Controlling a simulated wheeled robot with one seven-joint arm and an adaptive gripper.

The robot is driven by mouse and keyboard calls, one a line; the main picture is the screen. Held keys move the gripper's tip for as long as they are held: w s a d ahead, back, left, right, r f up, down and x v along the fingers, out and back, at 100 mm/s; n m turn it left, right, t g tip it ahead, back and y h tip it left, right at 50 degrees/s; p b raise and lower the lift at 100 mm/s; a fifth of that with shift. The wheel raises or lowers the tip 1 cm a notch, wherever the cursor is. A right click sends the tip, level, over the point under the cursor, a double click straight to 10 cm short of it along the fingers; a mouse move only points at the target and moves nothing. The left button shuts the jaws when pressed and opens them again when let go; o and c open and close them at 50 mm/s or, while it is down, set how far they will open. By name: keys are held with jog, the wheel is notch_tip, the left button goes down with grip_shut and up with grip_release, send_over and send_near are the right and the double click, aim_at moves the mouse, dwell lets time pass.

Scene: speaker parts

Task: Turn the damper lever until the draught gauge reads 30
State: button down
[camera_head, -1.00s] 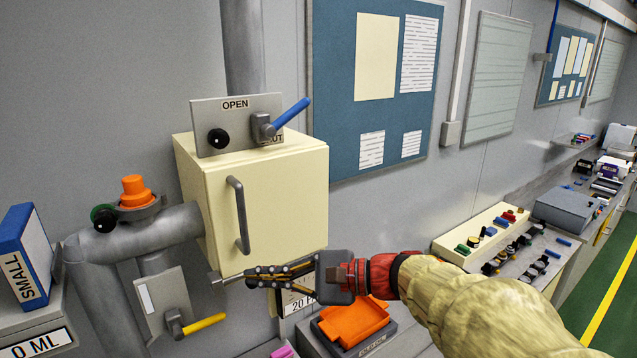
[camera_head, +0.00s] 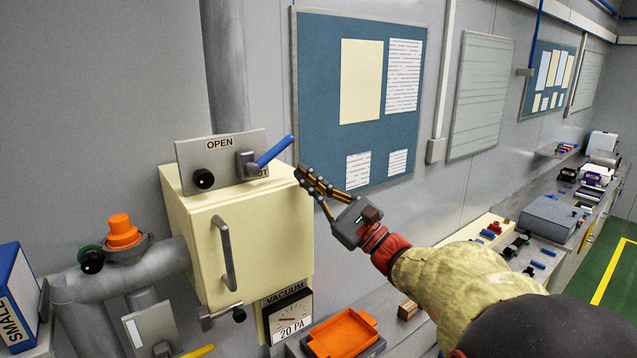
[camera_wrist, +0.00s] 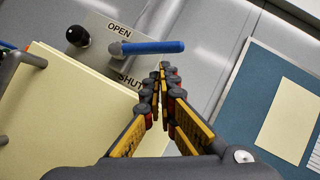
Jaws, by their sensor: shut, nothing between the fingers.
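The blue-handled lever (camera_head: 272,152) sits on a grey plate (camera_head: 190,157) marked OPEN, with the other word partly hidden, above a cream box. Its handle points right and slightly up. In the wrist view the blue lever (camera_wrist: 150,47) shows with OPEN above and SHUT below it. My gripper (camera_head: 304,178) is shut and empty, just right of the handle's tip and slightly lower. In the wrist view my fingertips (camera_wrist: 164,70) are close together, apart from the lever.
The cream box (camera_head: 195,250) has a grey bar handle (camera_head: 223,253) in front. A black knob (camera_head: 204,179) is left of the lever. A yellow lever (camera_head: 198,352) is at the lower left. An orange tray (camera_head: 342,334) stands below right. A blue board (camera_head: 322,100) hangs behind.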

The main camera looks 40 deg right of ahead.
aim_at(272, 154)
jog(key=shift+p+x, duration=0.45)
jog(key=shift+x, duration=1.45)
jog(key=shift+s+a+r+n+g+y+b, duration=0.1)
jog(key=shift+r+n+g+y+b, duration=0.45)
jog(key=shift+n+b, duration=0.5)
jog(key=shift+a+r+n+g+y+b, duration=0.1)
jog(key=shift+r+n+g+y+b, duration=0.4)
jog(key=shift+n+b, duration=0.55)
jog(key=shift+d+f, duration=0.1)
